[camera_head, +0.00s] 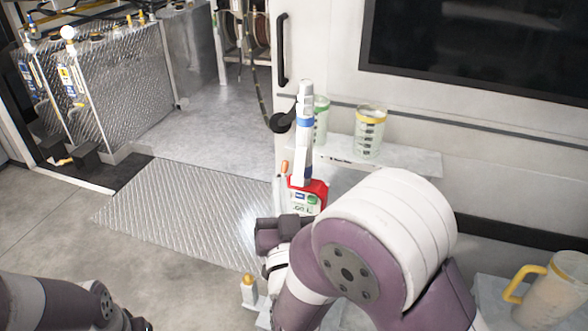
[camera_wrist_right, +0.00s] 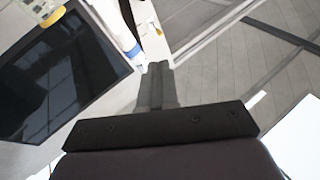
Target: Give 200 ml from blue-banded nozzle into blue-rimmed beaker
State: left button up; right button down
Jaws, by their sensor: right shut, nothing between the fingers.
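The blue-banded nozzle (camera_head: 304,130) stands upright by the shelf, with a white tube and a blue band. A red-cased meter with a small display (camera_head: 308,196) sits at its lower end. In the right wrist view, a white tube with a blue band (camera_wrist_right: 130,48) lies just beyond the fingertips. My right gripper (camera_head: 274,232) is below and left of the meter; its fingers (camera_wrist_right: 158,70) are shut and empty. I cannot make out a blue-rimmed beaker. My left arm shows at the bottom left, its gripper out of frame.
A green-rimmed beaker (camera_head: 321,122) and a yellow-rimmed beaker (camera_head: 369,132) stand on the wall shelf (camera_head: 415,160). A yellow-handled jug (camera_head: 545,290) stands at the lower right. Tread-plate tanks (camera_head: 118,85) stand at the left. The floor (camera_head: 150,235) between is clear.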

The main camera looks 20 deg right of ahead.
aim_at(298, 175)
jog(key=shift+w+d+f+b, duration=0.4)
jog(key=shift+w+d, duration=0.4)
jog(key=shift+w, duration=0.3)
jog(key=shift+w+d+f+b, duration=0.3)
jog(key=shift+w+d+f, duration=0.25)
jog(key=shift+w+d, duration=0.45)
jog(key=shift+w+d+f+b, duration=0.4)
jog(key=shift+w+d, duration=0.2)
jog(key=shift+w, duration=0.65)
jog(key=shift+f, duration=0.1)
jog(key=shift+w+d+f+b, duration=0.1)
jog(key=shift+w+b, duration=0.1)
jog(key=shift+b, duration=0.1)
jog(key=shift+w+d, duration=0.1)
jog(key=shift+w, duration=0.05)
jog(key=shift+w+d+f+b, duration=0.15)
jog(key=shift+w+d+b, duration=0.2)
jog(key=shift+w, duration=0.1)
dwell(0.5)
jog(key=shift+s+a, duration=0.15)
jog(key=shift+s+a+r, duration=0.3)
jog(key=shift+s+a, duration=0.15)
jog(key=shift+s, duration=0.25)
